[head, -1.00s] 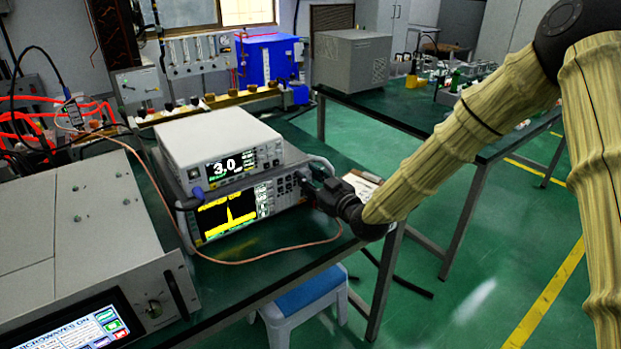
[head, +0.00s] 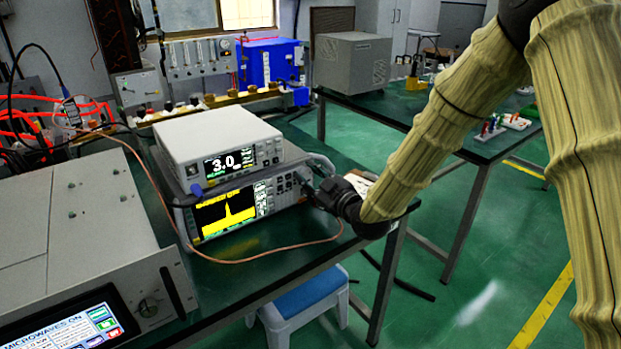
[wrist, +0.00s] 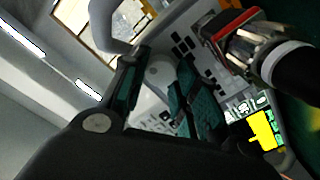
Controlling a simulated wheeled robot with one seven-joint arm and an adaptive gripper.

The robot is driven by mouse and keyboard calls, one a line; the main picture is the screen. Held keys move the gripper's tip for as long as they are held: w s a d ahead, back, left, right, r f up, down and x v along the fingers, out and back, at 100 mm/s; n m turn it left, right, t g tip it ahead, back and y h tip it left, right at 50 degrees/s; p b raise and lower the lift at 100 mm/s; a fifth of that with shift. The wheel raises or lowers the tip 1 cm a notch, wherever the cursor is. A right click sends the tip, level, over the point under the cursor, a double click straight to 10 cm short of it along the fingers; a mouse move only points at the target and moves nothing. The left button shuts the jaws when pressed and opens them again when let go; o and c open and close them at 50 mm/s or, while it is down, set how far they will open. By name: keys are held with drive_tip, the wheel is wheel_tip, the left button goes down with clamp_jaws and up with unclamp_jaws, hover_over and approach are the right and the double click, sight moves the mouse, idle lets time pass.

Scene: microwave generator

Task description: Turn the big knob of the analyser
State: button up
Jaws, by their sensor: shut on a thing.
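The analyser (head: 262,202) is the lower instrument of a stack on the green bench, with a yellow trace on its lit screen. My gripper (head: 308,184) is at the right end of its front panel. In the wrist view, my gripper (wrist: 157,88) has its two green-padded fingers on either side of the big pale round knob (wrist: 159,72), and they are shut on it. The analyser's keys and yellow screen (wrist: 263,131) also show there. In the head view the gripper hides the knob.
A white instrument reading 3.0 (head: 215,140) sits on the analyser. A copper-coloured cable (head: 270,254) loops in front of it. A large grey unit (head: 80,215) stands at the left. In the wrist view, a cable connector (wrist: 245,38) is close to the fingers.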

drive_tip(key=o, duration=1)
drive_tip(key=shift+s+d, duration=0.1)
drive_tip(key=v, duration=1.1)
drive_tip(key=shift+s+d, duration=0.25)
drive_tip(key=shift+s, duration=0.05)
